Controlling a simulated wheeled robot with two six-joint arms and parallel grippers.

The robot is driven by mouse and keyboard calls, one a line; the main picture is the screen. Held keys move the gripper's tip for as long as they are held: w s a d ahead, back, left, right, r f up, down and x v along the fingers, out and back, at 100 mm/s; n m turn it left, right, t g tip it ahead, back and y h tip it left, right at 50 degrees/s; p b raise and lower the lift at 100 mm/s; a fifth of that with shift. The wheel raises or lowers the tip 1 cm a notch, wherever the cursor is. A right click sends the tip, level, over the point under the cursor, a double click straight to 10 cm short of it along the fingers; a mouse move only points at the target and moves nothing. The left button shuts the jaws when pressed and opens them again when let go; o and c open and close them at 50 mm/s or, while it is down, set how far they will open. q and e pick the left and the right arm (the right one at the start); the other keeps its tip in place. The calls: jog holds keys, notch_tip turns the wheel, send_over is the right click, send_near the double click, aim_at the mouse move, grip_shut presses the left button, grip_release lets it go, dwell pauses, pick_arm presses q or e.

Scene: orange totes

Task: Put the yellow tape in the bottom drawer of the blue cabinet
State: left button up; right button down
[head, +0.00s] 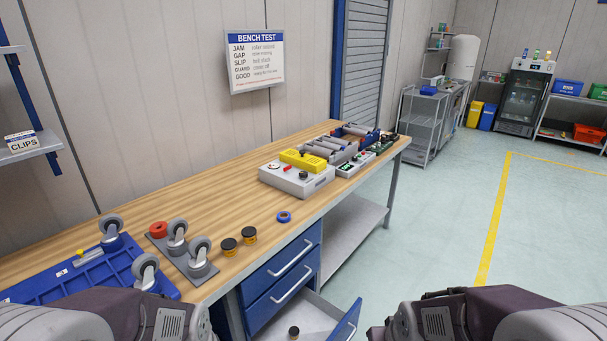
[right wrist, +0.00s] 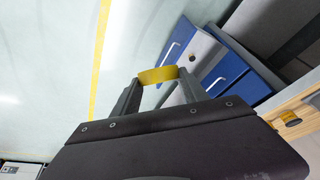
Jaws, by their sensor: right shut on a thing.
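The yellow tape (right wrist: 158,75) is held between the fingertips of my right gripper (right wrist: 157,80) in the right wrist view. The blue cabinet (head: 258,282) stands under the bench in the head view. The cabinet also shows in the right wrist view (right wrist: 240,78), with the open drawer (right wrist: 176,40) just beyond the tape. The tape's height over the drawer is hard to tell. My right gripper is out of the head view. My left gripper is in neither view.
A grey tester with a yellow cover (head: 303,160) stands farther back. The floor (head: 430,230) to the right is clear.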

jog(key=s+f+g, duration=0.1)
jog(key=s+g, duration=0.1)
jog(key=s, duration=0.4)
pick_arm(q)
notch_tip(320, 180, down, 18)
jog(key=b, duration=1.8)
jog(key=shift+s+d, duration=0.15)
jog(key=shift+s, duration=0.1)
pick_arm(e)
notch_tip(320, 180, down, 18)
jog(key=shift+s+d+f, duration=0.15)
jog(key=shift+s+f, duration=0.1)
